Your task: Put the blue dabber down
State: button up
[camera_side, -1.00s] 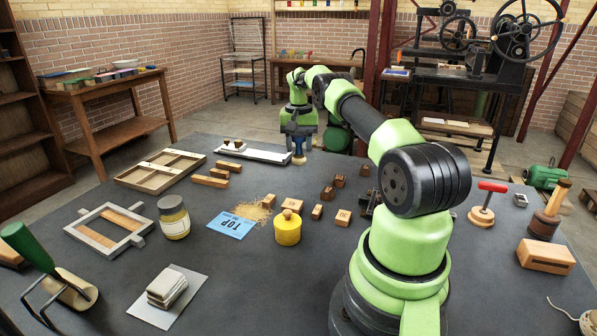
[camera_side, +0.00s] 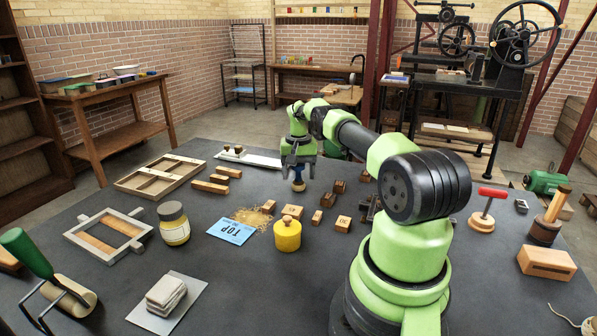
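The blue dabber (camera_side: 298,184) has a blue grip and a pale round base. It is upright below my gripper (camera_side: 298,173), whose fingers are down around its upper part and appear shut on it. The dabber is at the back of the dark table (camera_side: 215,255), just right of the white plate. Its base is close to the tabletop; I cannot tell whether it touches. My fingers hide the top of the dabber.
A white plate (camera_side: 255,160) with two small knobbed pieces lies at the back. Wooden blocks (camera_side: 292,212) lie nearby.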

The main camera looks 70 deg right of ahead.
notch_tip(320, 180, up, 8)
jog(key=shift+w+f, duration=0.1)
jog(key=w+a+r+n+t, duration=0.1)
jog(key=w+a+r+n, duration=0.15)
jog(key=a+r, duration=0.6)
jog(key=w+a+r+n+t, duration=0.2)
jog(key=w+a+r, duration=0.1)
jog(key=a+r, duration=0.6)
jog(key=s+a+r+n+t, duration=0.1)
jog(key=s+a+r, duration=0.25)
jog(key=a, duration=0.35)
jog(key=s+a+r+n+t, duration=0.1)
jog(key=s+a+r+n, duration=0.15)
jog(key=s+a, duration=0.35)
jog(key=s+a+f+n+t+y, duration=0.1)
jog(key=s+a+f+t+y, duration=0.1)
jog(key=s+a, duration=0.6)
jog(key=shift+s+a+f+n, duration=0.15)
jog(key=shift+s+f+n, duration=0.15)
jog(key=shift+s+f, duration=0.75)
